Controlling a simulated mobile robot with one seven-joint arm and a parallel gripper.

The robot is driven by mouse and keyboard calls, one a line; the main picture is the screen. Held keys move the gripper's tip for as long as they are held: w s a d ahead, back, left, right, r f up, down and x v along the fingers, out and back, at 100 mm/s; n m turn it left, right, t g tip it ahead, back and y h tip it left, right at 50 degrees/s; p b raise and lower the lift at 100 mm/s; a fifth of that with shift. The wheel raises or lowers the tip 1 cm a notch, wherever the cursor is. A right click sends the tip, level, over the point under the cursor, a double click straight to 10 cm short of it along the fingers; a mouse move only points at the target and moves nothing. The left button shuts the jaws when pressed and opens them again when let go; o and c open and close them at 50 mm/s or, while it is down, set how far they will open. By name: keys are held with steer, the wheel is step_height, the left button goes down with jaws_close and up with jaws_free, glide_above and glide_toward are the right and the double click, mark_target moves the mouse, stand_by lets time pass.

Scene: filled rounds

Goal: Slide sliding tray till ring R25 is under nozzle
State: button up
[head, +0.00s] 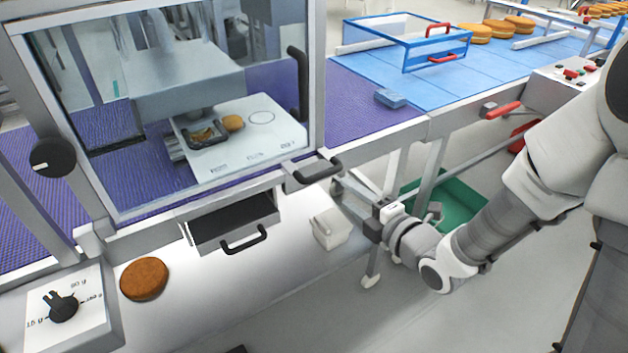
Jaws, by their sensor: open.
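The white sliding tray (245,152) lies behind the clear guard of the machine. A dark dish with food (208,133) and a brown round (233,122) are left of the ring. The grey filling head (180,78) hangs over the tray's left part; its nozzle is mostly hidden. The ring lies right of the head. A dark handle (318,172) sits below the guard's right corner. My gripper (352,233) is open and empty, right of and below that handle.
An open drawer (232,221) with a black handle juts below the machine. A white tub (330,229) stands close left of my gripper. A brown round (145,279) and a dial box (68,312) are at lower left. A green crate (460,208) is behind my arm.

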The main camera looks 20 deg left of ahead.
steer(key=x, duration=1.4)
steer(key=shift+w+a+p, duration=0.15)
steer(key=shift+w+p, duration=0.05)
steer(key=shift+p, duration=0.1)
steer(key=shift+c, duration=0.3)
jaws_close()
steer(key=shift+f, duration=0.1)
